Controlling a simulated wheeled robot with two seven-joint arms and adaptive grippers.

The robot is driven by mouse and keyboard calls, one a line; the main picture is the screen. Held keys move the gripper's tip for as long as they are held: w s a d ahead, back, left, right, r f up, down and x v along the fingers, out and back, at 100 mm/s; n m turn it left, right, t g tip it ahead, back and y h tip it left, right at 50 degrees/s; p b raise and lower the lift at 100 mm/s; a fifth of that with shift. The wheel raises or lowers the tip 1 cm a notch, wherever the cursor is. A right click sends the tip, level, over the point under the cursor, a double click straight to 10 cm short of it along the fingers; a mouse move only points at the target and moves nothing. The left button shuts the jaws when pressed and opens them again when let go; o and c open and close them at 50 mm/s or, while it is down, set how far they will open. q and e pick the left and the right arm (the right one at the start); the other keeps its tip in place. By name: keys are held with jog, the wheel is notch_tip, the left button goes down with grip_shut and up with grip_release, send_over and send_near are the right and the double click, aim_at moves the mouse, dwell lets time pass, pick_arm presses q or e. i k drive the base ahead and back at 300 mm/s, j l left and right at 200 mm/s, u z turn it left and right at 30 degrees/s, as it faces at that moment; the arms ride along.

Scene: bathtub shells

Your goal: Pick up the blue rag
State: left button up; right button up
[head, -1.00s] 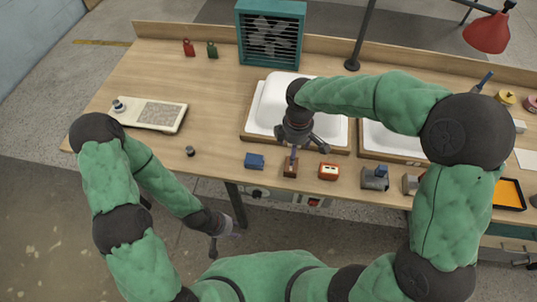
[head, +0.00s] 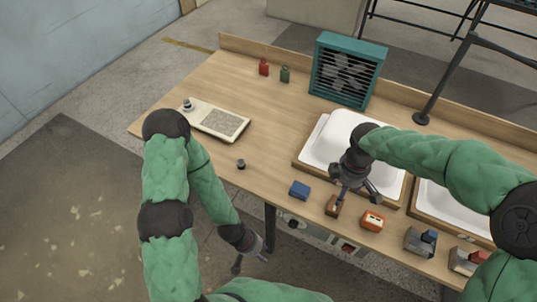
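A small blue folded thing, which looks like the blue rag (head: 300,190), lies near the table's front edge in the head view.
White sinks (head: 335,140) are set in the wooden table (head: 270,125). An orange-red block (head: 372,221) and a grey block (head: 420,242) stand along the front edge. A dark knob (head: 241,164) is at left. A teal fan box (head: 346,70) stands at the back.

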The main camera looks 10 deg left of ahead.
aim_at(300, 190)
jog(key=i+j, duration=0.1)
jog(key=j, duration=0.35)
jog(key=i+j, duration=0.1)
jog(key=j, duration=0.3)
jog(key=i+j+z, duration=0.1)
jog(key=j, duration=0.35)
